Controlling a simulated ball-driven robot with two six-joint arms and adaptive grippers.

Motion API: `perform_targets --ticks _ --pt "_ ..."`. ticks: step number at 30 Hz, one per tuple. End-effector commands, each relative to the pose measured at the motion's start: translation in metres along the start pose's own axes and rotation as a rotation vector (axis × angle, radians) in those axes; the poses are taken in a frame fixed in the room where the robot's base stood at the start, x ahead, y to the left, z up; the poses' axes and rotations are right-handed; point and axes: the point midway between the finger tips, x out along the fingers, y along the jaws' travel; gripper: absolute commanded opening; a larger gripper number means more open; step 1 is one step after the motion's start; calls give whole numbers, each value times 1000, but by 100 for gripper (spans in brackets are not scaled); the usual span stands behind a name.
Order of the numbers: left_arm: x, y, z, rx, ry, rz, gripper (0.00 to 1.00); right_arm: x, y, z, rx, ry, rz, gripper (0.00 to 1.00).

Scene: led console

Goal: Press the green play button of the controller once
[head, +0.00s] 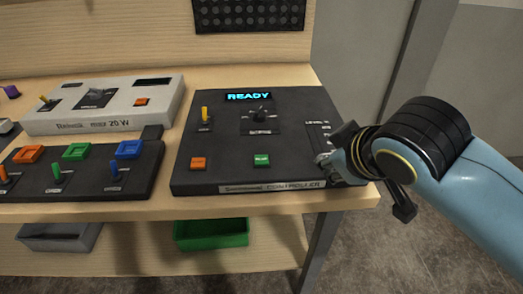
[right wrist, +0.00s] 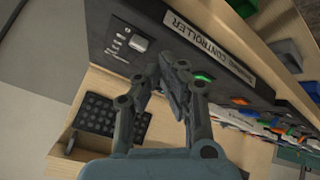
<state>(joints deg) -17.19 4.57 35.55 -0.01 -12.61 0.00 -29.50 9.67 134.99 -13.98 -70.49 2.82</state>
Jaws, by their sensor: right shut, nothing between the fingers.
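The black controller (head: 225,130) sits on the wooden bench with its display (head: 249,97) lit and reading READY. Its green play button (head: 261,160) is at the front middle of the top panel and is uncovered in the head view. My right gripper (head: 322,158) is shut and empty at the controller's right front part, to the right of the green button. In the right wrist view the shut fingers (right wrist: 176,66) lie over the panel, with the green button (right wrist: 204,76) just beside them. I cannot tell whether the fingertips touch the panel. My left gripper is not in view.
The controller also carries an orange button (head: 198,163), a yellow toggle (head: 205,115), a knob (head: 261,115) and a slider (right wrist: 138,43). A grey power unit (head: 150,115) and a black switch box (head: 85,187) stand to the left. A green bin (head: 210,234) is below the bench.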

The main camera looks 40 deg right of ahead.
Motion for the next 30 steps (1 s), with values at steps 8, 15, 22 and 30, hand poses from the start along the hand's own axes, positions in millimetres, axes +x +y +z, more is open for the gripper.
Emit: perform_targets --ticks 8,15,22,30 --pt "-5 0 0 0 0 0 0 -35 69 -115 -126 434 293 0" --pt "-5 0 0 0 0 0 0 -90 80 -218 -437 903 516 0" --pt "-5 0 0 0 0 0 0 -133 7 -271 -1044 1324 586 0" --pt "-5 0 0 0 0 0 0 -67 -65 -225 -1938 1348 338 0"
